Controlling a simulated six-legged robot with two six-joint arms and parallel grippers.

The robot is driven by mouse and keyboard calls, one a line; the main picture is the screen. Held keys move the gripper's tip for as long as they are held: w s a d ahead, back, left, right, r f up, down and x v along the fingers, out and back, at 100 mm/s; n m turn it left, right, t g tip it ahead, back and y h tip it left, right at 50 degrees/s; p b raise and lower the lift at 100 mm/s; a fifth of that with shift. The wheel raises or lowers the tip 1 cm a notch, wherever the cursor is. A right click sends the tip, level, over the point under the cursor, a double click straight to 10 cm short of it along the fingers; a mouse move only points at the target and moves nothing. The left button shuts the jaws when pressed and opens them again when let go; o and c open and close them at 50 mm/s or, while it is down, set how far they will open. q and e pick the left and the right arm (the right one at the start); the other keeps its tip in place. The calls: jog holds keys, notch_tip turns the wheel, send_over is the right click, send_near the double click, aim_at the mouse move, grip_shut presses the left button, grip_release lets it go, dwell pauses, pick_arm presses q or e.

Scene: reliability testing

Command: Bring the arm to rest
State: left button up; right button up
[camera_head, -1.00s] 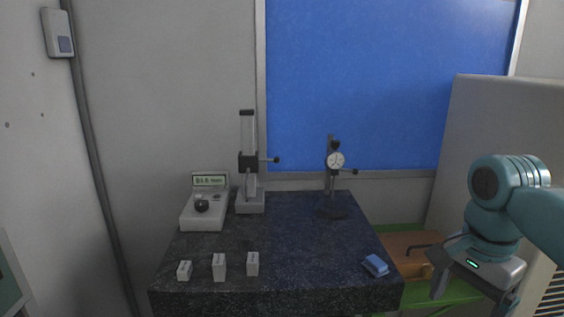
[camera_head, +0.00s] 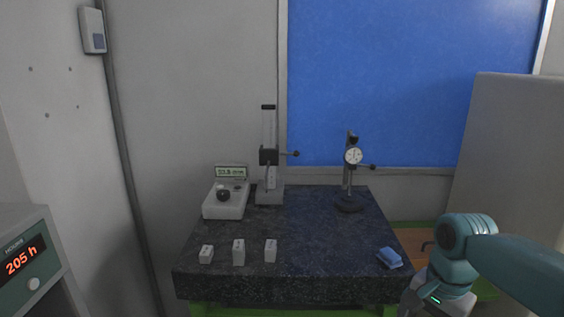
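My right arm comes in from the right, with its teal wrist low at the right. My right gripper (camera_head: 412,303) hangs at the bottom edge of the view, just off the right front corner of the dark granite table (camera_head: 310,215). Its fingers are mostly cut off by the frame edge, so I cannot tell whether it is open or shut. No held object shows. My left arm and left gripper are not in view.
A timer box (camera_head: 30,262) stands at the left. The table's middle is clear.

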jog(key=s+a+f+n+y, duration=0.1)
jog(key=a+f+n, duration=0.35)
jog(key=f, duration=0.85)
jog(key=s+a+f+n+y, duration=0.1)
jog(key=a+f, duration=0.6)
jog(key=f, duration=0.5)
jog(key=s+a+f+n+y, duration=0.1)
jog(key=s+a+f+n, duration=0.3)
jog(key=s+f, duration=0.8)
jog(key=s+a, duration=0.2)
jog(key=s, duration=0.1)
jog(key=shift+f+b, duration=0.3)
jog(key=shift+w, duration=0.1)
